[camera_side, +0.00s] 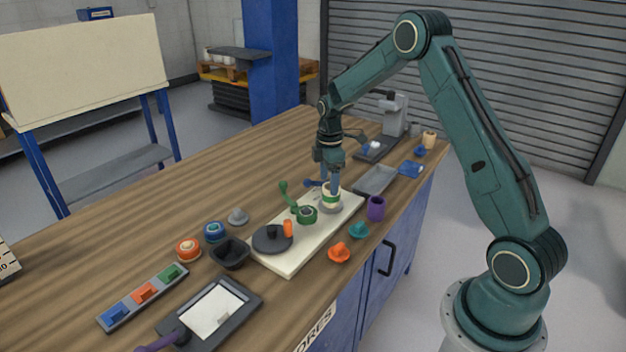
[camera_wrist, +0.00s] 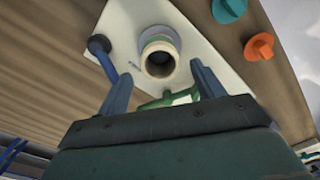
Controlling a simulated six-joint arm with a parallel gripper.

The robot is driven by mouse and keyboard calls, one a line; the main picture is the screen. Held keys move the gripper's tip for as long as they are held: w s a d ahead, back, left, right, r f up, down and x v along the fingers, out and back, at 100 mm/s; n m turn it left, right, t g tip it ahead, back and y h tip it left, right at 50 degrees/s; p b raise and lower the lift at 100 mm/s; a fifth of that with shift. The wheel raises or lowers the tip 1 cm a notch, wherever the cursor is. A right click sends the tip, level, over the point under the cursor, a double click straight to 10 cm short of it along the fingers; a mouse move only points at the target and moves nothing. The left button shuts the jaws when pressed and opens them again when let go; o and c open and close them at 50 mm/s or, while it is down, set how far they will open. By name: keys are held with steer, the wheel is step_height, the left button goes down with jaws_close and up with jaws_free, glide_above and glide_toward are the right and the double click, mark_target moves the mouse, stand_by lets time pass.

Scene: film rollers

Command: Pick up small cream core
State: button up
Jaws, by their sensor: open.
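The small cream core (camera_side: 331,190) stands upright on the pale board, with a green band showing around it in the side view. In the wrist view the cream core (camera_wrist: 159,43) is a cream ring with a dark hole, seated in a wider pale round base. My gripper (camera_side: 331,177) is directly above the core, pointing down, its lower end close to the core's top. In the wrist view my gripper (camera_wrist: 160,69) is open, its blue-grey fingers apart on either side of the core. Whether either finger touches it I cannot tell.
A green crank piece (camera_side: 306,213) and a dark disc (camera_side: 272,238) sit on the pale board (camera_side: 290,265). A blue-knobbed lever (camera_wrist: 99,46) is close left of the core. Purple cup (camera_side: 375,208), teal knob (camera_side: 358,230) and orange knob (camera_side: 339,252) stand right of the board.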

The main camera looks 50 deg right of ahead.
steer(key=shift+s+f, duration=0.1)
steer(key=shift+f, duration=2.35)
steer(key=c, duration=1.1)
steer(key=shift+o, duration=0.2)
steer(key=shift+r, duration=0.15)
step_height(320, 180, up, 20)
